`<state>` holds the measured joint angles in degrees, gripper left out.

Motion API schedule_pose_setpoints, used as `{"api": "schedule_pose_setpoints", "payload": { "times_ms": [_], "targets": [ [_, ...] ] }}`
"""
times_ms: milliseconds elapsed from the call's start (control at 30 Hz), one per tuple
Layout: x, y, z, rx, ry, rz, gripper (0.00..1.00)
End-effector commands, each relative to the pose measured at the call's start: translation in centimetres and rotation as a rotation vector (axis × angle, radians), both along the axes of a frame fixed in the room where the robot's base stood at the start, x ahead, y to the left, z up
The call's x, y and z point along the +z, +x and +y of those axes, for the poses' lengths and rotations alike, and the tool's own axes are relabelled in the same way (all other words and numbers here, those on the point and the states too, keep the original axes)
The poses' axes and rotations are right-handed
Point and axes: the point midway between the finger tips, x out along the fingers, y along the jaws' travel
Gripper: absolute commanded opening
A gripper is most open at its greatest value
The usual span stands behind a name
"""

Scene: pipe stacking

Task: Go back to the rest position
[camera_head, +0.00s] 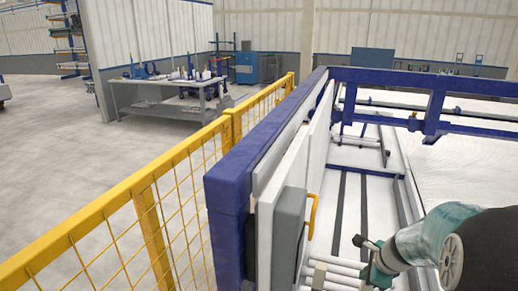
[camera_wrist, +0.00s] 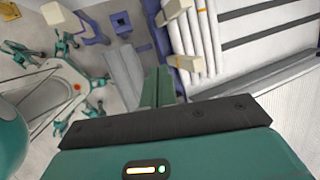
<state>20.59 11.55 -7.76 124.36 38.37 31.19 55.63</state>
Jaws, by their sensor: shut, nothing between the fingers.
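My gripper (camera_wrist: 160,84) shows in the wrist view as two green fingers pressed together, shut with nothing between them. Its dark and green housing fills the bottom of that view. White pipes (camera_wrist: 207,35) lie side by side just beyond and right of the fingers, held by beige blocks (camera_wrist: 185,63). The fingers are apart from the pipes. In the head view my arm reaches in from the lower right, and the pipe ends (camera_head: 340,272) show beside it. The fingertips are hard to make out there.
A yellow mesh fence (camera_head: 150,225) runs along the left of a blue-framed white machine (camera_head: 228,190). A grey box (camera_head: 288,235) is mounted on its near side. A blue crossbeam (camera_head: 440,85) spans the back. A workbench (camera_head: 165,85) stands far left, with open floor before it.

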Motion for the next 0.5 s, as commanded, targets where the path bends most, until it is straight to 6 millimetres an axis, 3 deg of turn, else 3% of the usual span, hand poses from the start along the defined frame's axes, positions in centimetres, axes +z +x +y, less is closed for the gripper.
{"api": "schedule_pose_setpoints", "payload": {
  "times_ms": [33,200,500],
  "targets": [
    [2.1,-0.4,1.8,0.109,-0.040,-0.026,0.00],
    [7.2,-2.9,7.2,0.493,-0.193,-0.085,0.00],
    [13.7,-9.8,14.1,1.130,-0.518,-0.164,0.00]
  ]
}}
